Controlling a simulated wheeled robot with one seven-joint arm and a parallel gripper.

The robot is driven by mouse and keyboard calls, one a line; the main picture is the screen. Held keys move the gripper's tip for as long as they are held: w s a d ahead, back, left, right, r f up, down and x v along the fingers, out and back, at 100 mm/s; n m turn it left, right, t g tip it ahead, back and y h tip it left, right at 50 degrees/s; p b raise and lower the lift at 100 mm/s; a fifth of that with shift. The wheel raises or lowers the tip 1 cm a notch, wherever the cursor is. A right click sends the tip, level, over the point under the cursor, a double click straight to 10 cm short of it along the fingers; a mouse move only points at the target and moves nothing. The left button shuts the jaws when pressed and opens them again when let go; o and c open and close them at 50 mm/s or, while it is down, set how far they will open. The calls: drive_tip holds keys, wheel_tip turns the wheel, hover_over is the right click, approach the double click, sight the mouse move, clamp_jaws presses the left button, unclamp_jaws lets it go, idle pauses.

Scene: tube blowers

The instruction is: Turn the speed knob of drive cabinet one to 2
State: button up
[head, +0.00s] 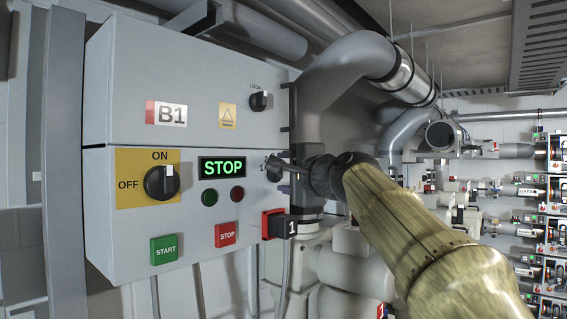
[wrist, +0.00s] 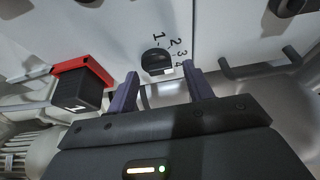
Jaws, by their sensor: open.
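The speed knob (wrist: 157,60) is a round black knob on the grey cabinet face, with the numbers 1 to 4 printed around one side. Its white mark shows at its lower right in the wrist view, on the side near the 4; the exact setting is hard to tell. My gripper (wrist: 160,70) is open, with one purple finger on each side of the knob in the picture. I see no contact. In the head view my gripper (head: 281,168) is at the right part of the cabinet front (head: 140,235) and largely hides the knob and its numbers.
The cabinet carries an ON/OFF switch (head: 161,183), a green-lettered STOP display (head: 222,167), START (head: 164,249) and STOP (head: 225,234) buttons, and a LOCK knob (head: 259,101). A red and black block marked 1 (wrist: 80,85) juts out close to my gripper. Pipes (head: 340,70) stand right of the cabinet.

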drive_tip(key=shift+w+a, duration=0.35)
drive_tip(key=shift+w, duration=0.3)
drive_tip(key=shift+s, duration=0.1)
